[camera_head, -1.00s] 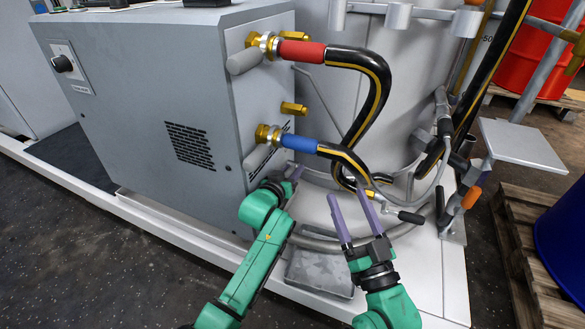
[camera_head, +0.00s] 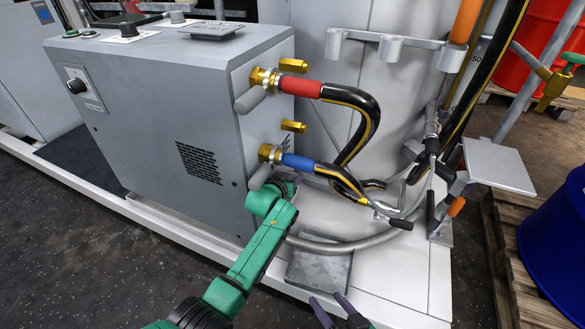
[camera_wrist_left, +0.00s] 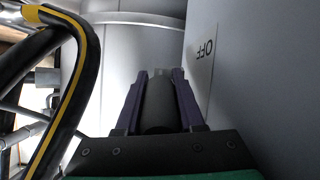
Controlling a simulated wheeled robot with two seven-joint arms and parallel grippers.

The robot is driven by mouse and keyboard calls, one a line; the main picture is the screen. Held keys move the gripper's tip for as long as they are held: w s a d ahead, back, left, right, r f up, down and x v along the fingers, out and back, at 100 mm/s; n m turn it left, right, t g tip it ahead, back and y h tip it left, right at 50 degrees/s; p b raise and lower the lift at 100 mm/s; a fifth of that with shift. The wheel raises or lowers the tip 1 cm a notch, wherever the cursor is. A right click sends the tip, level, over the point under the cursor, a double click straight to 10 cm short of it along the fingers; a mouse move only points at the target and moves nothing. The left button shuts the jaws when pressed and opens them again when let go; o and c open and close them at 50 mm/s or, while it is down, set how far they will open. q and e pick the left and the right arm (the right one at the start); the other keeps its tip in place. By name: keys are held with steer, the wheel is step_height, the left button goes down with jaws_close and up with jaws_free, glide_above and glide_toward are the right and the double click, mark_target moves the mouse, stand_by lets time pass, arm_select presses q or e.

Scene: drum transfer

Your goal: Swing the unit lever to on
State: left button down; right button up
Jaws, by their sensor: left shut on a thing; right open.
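The grey unit (camera_head: 160,110) stands on the left. My left gripper (camera_head: 285,182) is at its right side panel, just below the brass fitting of the blue-collared hose; its fingers are mostly hidden in the head view. In the left wrist view, its purple fingers (camera_wrist_left: 160,80) are shut around a dark grey cylindrical lever grip (camera_wrist_left: 160,105). An upside-down "OFF" label (camera_wrist_left: 206,48) is on the panel to the right of the grip. My right gripper (camera_head: 327,299) is open and empty at the bottom edge of the head view.
A red-collared hose (camera_head: 303,88) and a blue-collared hose (camera_head: 300,162) loop from the panel. A grey handle (camera_head: 250,98) sits by the upper fitting. A striped hose (camera_wrist_left: 75,90) passes left in the wrist view. A grey floor plate (camera_head: 320,268) lies below; a blue drum (camera_head: 555,235) stands right.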

arm_select(q)
steer(key=shift+d+r, duration=0.1)
steer(key=shift+r, duration=0.15)
steer(key=shift+f, duration=0.2)
steer(key=c, duration=0.5)
jaws_free()
arm_select(e)
steer(key=shift+d+r, duration=0.1)
steer(key=shift+r, duration=0.4)
